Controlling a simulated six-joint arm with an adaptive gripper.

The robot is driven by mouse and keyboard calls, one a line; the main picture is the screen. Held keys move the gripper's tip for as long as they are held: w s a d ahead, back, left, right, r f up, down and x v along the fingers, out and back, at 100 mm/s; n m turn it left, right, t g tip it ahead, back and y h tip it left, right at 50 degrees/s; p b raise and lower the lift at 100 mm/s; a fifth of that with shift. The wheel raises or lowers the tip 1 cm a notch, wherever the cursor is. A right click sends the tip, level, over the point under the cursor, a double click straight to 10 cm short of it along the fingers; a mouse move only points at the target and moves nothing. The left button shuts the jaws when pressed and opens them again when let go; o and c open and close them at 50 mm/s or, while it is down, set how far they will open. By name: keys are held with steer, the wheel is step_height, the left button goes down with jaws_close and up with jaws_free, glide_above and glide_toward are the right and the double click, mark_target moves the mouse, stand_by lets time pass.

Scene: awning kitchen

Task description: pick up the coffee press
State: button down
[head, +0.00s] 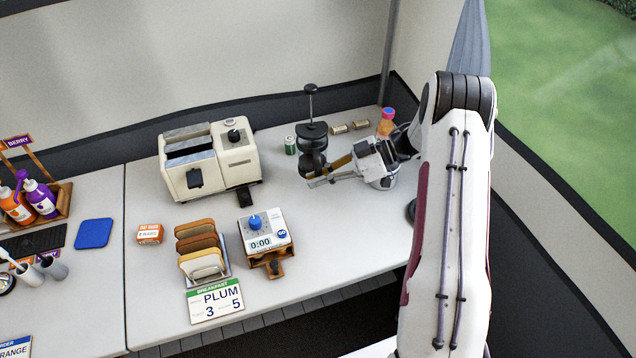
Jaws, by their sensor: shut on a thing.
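The coffee press (311,135) is dark with a tall thin plunger rod and a round knob on top. It stands upright at the back of the counter, right of the toaster. My gripper (318,173) reaches in from the right at the press's lower body and is shut on it. The fingers hide part of the lower press. I cannot tell whether its base touches the counter.
A cream toaster (208,160) stands to the left. A green can (290,145) is close to the press, and two small tan cylinders (350,127) and an orange bottle (386,124) are behind my gripper. A timer (263,232), toast rack (203,262) and sign (215,300) stand nearer the front.

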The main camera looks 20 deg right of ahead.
mark_target(321, 165)
steer(key=shift+r, duration=2.05)
steer(key=shift+r, duration=0.15)
